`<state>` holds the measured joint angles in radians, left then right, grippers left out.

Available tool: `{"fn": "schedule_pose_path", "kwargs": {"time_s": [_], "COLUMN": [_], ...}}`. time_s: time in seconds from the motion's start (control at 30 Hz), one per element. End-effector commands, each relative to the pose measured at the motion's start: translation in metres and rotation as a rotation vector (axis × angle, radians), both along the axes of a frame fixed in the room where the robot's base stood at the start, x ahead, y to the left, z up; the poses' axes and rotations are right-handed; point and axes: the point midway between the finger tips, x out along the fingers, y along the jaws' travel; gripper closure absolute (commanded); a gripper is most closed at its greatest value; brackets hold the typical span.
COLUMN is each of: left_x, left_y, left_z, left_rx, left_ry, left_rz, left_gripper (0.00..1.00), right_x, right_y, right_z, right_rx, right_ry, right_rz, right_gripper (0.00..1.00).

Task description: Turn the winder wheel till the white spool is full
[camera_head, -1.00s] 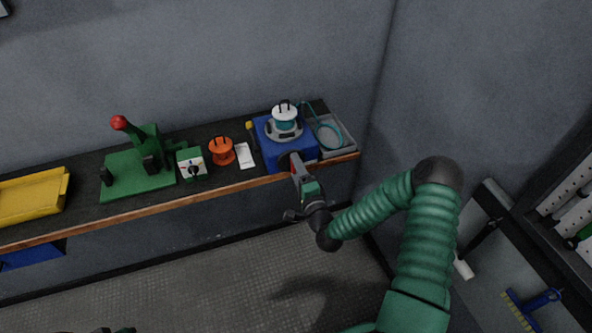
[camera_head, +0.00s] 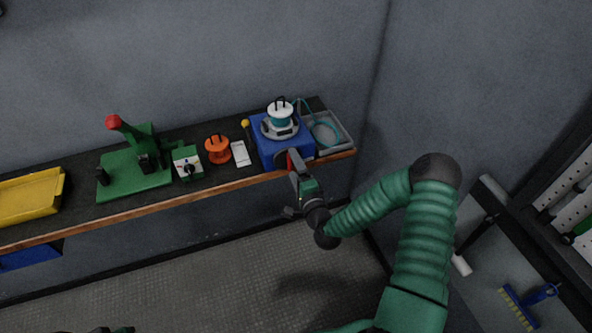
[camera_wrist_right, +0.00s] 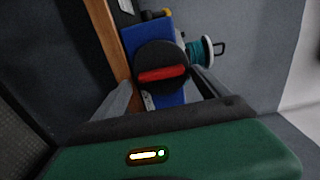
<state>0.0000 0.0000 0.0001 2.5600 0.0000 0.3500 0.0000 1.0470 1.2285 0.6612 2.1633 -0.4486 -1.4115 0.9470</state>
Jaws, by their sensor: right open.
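The winder is a blue box (camera_head: 268,150) at the right end of the bench. The white spool (camera_head: 281,108) stands on top with teal wire around its middle; it also shows in the right wrist view (camera_wrist_right: 207,50). The black winder wheel (camera_wrist_right: 150,55) with a red grip bar (camera_wrist_right: 163,73) is on the box's front face. My right gripper (camera_wrist_right: 163,92) is open, its fingers apart on either side of the wheel's lower part in the wrist view; contact cannot be told. In the head view the right gripper (camera_head: 293,164) is at the box front. My left gripper's fingers are not visible.
A grey tray (camera_head: 345,139) with a teal coil is right of the winder. Left of it are a white card (camera_head: 241,153), an orange spool (camera_head: 218,149), a switch box (camera_head: 187,162), a green press (camera_head: 135,172) and a yellow tray (camera_head: 30,197). The floor in front is clear.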

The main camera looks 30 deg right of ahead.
Motion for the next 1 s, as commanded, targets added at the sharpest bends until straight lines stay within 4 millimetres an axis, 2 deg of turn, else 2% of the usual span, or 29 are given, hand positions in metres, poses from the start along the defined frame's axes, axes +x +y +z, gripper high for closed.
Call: {"fn": "schedule_pose_path", "kwargs": {"time_s": [0.17, 0.5, 0.57, 0.63, 0.7, 0.8, 1.0], "left_x": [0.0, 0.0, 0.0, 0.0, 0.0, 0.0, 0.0], "left_y": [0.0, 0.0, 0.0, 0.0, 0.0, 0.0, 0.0], "left_z": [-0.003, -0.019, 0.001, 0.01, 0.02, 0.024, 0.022], "left_rx": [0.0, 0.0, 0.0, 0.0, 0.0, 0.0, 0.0], "left_ry": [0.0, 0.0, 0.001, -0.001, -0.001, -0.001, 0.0], "left_rz": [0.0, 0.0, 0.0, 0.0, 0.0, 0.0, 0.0], "left_gripper": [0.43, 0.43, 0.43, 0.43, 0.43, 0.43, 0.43], "right_x": [-0.017, -0.112, -0.127, -0.141, -0.152, -0.161, -0.163], "right_y": [0.005, 0.025, 0.029, 0.032, 0.034, 0.036, 0.037], "right_z": [-0.001, -0.004, 0.004, 0.005, 0.004, 0.001, -0.002], "right_rx": [0.0, 0.005, 0.007, 0.009, 0.008, 0.005, 0.003], "right_ry": [0.001, 0.004, 0.008, 0.006, 0.006, 0.004, 0.002], "right_rz": [0.002, -0.001, -0.001, -0.001, -0.001, 0.0, -0.001], "right_gripper": [0.15, 0.15, 0.15, 0.15, 0.15, 0.15, 0.15]}}
